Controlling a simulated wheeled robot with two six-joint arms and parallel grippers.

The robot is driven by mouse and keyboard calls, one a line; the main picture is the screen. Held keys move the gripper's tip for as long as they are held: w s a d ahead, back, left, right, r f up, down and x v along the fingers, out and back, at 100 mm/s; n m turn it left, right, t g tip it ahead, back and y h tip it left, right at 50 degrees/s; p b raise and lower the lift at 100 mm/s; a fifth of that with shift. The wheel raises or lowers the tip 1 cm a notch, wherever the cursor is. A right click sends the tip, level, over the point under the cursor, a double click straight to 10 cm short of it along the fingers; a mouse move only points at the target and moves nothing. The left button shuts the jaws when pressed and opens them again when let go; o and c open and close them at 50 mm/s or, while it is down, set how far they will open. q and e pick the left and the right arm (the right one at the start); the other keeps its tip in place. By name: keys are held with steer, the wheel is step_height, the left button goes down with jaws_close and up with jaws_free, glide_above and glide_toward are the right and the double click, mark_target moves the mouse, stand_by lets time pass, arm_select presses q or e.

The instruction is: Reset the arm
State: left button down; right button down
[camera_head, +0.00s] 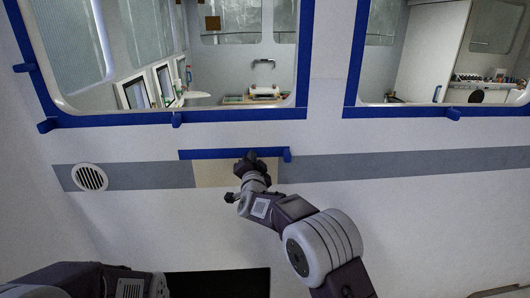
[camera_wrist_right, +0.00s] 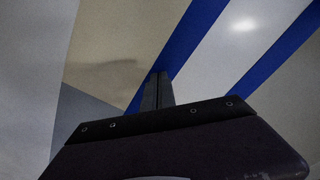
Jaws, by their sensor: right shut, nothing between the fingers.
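My right gripper (camera_head: 248,158) is raised in front of the white wall, at a beige rectangular patch (camera_head: 212,173) under a short strip of blue tape (camera_head: 215,154). In the right wrist view its two fingers (camera_wrist_right: 157,91) are together with nothing between them. Their tips overlap the blue tape in that view; I cannot tell whether they touch the wall. My right arm (camera_head: 320,245) reaches up from the lower right. Part of my left arm (camera_head: 85,280) shows at the lower left, but its gripper is out of view.
Two windows edged with blue tape (camera_head: 240,114) open above onto a cabin with a sink tap (camera_head: 263,63) and a counter. A round vent (camera_head: 89,177) sits in the grey stripe (camera_head: 400,165) at left. The wall right of my arm is clear. A dark panel (camera_head: 220,283) is below.

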mark_target(236, 153)
steer(key=shift+a+r+p, duration=0.2)
steer(key=shift+a+p, duration=0.3)
steer(key=shift+a, duration=0.4)
steer(key=shift+s+f+b, duration=0.15)
steer(key=shift+f+b, duration=0.1)
steer(key=shift+b, duration=0.2)
steer(key=shift+r, duration=0.1)
steer(key=shift+a+r+p, duration=0.15)
steer(key=shift+a+p, duration=0.4)
steer(key=shift+p, duration=0.05)
steer(key=shift+a+p, duration=0.55)
steer(key=shift+a, duration=0.7)
